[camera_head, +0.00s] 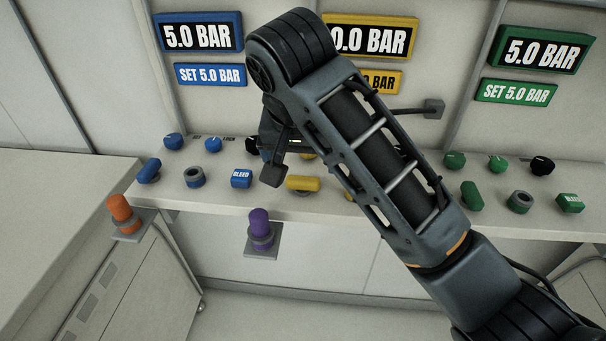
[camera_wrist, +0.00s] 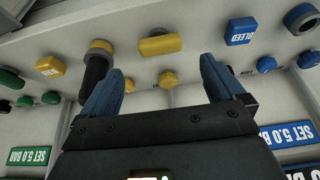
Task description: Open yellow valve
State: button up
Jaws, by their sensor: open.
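The yellow valve, an elongated rounded handle (camera_head: 303,184), sits on the sloped panel ledge near the middle in the head view. In the wrist view, which is upside down, the valve (camera_wrist: 160,45) lies crosswise just beyond and between my fingertips. My gripper (camera_wrist: 162,65) is open and empty, with its two blue-grey fingers apart; I see no contact with the valve. A smaller yellow knob (camera_wrist: 168,79) shows between the fingers. In the head view my arm covers much of the yellow station, and only part of my gripper (camera_head: 275,165) shows, just left of the valve.
Blue controls (camera_head: 149,171) stand to the left and green controls (camera_head: 471,195) to the right. In the wrist view, a dark cylinder with a yellow top (camera_wrist: 97,65) is near the left finger. Orange (camera_head: 120,210) and purple (camera_head: 259,226) cylinders stand on brackets in front.

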aim_at(303, 179)
jog(key=b+x, duration=0.4)
jog(key=shift+a+f, duration=0.1)
jog(key=shift+f, duration=0.2)
jog(key=shift+x, duration=1.1)
jog(key=shift+w, duration=0.1)
jog(key=c, duration=1)
